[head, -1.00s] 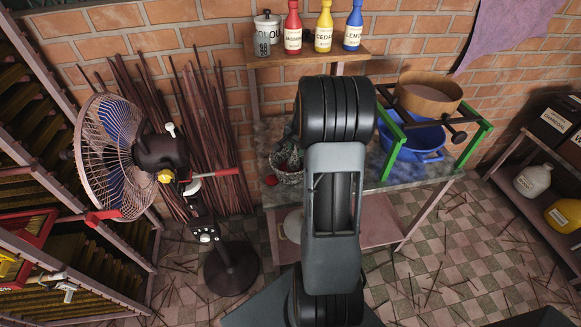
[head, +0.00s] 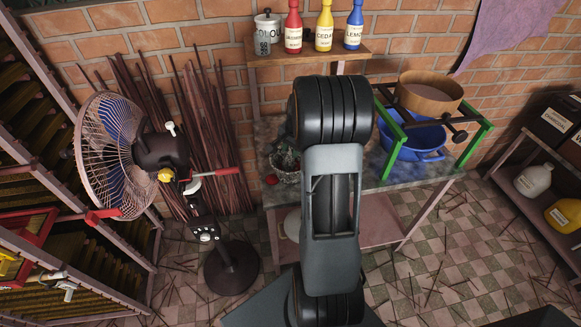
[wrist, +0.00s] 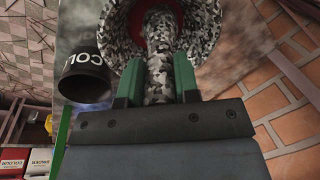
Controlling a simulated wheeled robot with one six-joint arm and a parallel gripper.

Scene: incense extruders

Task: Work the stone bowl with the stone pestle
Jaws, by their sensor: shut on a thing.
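The speckled grey stone bowl (head: 286,174) stands on the worktable, partly hidden behind my arm in the head view. In the wrist view the bowl (wrist: 113,18) is at the top, with red material inside. The speckled stone pestle (wrist: 160,38) runs from my gripper into the bowl's opening; its tip is hard to make out. My gripper (wrist: 158,78) has its green fingers shut on the pestle, one on each side. In the head view my gripper is hidden behind my arm.
A dark container lettered COLOU (wrist: 86,76) is beside the bowl in the wrist view. The table (head: 398,178) also holds a blue basin (head: 425,150) under a green frame with a round sieve (head: 430,95). Bottles (head: 325,28) stand on a shelf behind. A fan (head: 110,155) stands left.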

